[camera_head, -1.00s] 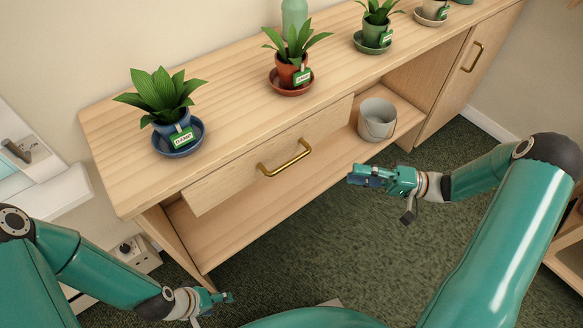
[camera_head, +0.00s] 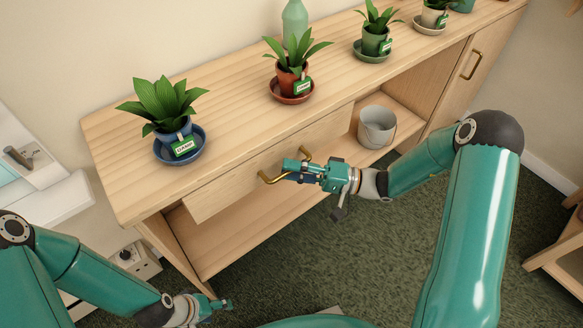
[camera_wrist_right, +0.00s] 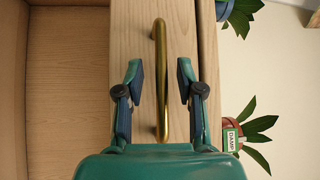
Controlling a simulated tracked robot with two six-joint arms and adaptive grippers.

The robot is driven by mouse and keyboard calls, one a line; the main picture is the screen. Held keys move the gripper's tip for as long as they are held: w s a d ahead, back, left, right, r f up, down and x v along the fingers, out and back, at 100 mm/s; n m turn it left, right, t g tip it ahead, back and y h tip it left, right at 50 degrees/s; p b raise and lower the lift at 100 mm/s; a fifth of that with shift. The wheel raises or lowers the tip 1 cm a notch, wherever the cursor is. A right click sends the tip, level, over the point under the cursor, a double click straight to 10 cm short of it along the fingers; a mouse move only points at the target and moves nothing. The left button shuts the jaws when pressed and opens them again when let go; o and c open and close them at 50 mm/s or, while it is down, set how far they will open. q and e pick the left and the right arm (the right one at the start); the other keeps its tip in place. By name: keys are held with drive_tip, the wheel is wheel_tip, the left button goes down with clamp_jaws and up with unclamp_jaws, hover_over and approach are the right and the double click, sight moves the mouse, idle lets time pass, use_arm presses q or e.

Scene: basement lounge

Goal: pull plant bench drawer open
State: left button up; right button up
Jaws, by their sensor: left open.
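The plant bench (camera_head: 112,135) has a pale wooden drawer (camera_head: 222,194) under its left part, its front close beneath the top. A curved brass handle (camera_head: 266,178) is on the drawer front; it also shows upright in the right wrist view (camera_wrist_right: 161,50). My right gripper (camera_head: 290,171) is at the handle and hides its middle in the head view. In the right wrist view its two fingers are apart (camera_wrist_right: 160,75), one each side of the handle, with gaps on both sides. My left gripper (camera_head: 228,303) is open and empty, low over the floor.
Potted plants on saucers stand along the bench top, the nearest in a blue pot (camera_head: 172,138). A grey bucket (camera_head: 377,126) stands on the open shelf right of the drawer. The green carpet (camera_head: 300,255) before the bench is clear.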

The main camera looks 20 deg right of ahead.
drive_tip(key=shift+w+a, duration=0.1)
drive_tip(key=shift+a, duration=0.15)
clamp_jaws()
idle(0.3)
